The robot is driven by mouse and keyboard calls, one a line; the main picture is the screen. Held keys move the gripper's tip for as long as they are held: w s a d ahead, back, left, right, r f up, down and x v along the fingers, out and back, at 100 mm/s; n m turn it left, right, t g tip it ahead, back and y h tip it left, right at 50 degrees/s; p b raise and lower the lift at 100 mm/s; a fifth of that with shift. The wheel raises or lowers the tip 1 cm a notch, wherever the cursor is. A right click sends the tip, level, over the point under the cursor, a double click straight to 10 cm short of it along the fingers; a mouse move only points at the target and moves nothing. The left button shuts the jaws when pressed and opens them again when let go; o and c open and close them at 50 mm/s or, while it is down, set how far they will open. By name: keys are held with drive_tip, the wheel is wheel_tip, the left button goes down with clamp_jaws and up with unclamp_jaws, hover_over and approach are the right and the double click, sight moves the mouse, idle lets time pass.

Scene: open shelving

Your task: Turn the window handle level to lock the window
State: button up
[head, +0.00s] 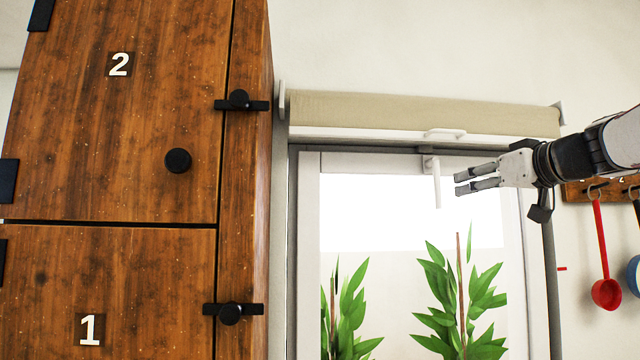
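The window (308,240) has a pale frame and bright glass. Its white handle (437,184) sits on the top part of the frame, with the lever hanging straight down. My gripper (458,183) comes in from the right, a little to the right of the lever, with its fingers pointing left. The two fingers show a narrow gap between them, and nothing is seen in it. The fingertips look apart from the lever, though the depth between them is hard to judge.
A rolled beige blind (420,112) with a white pull (444,133) is above the window. A wooden cabinet (120,140) stands at left. Plants (462,300) show through the glass. A red ladle (604,270) hangs from a rack (577,192) at right.

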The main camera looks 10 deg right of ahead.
sight(439, 185)
drive_tip(key=shift+t, duration=0.3)
drive_tip(key=x, duration=0.4)
drive_tip(key=d+r+p+x, duration=0.1)
drive_tip(key=x, duration=0.8)
drive_tip(key=shift+w+d+r, duration=0.35)
drive_tip(key=shift+w, duration=0.2)
clamp_jaws()
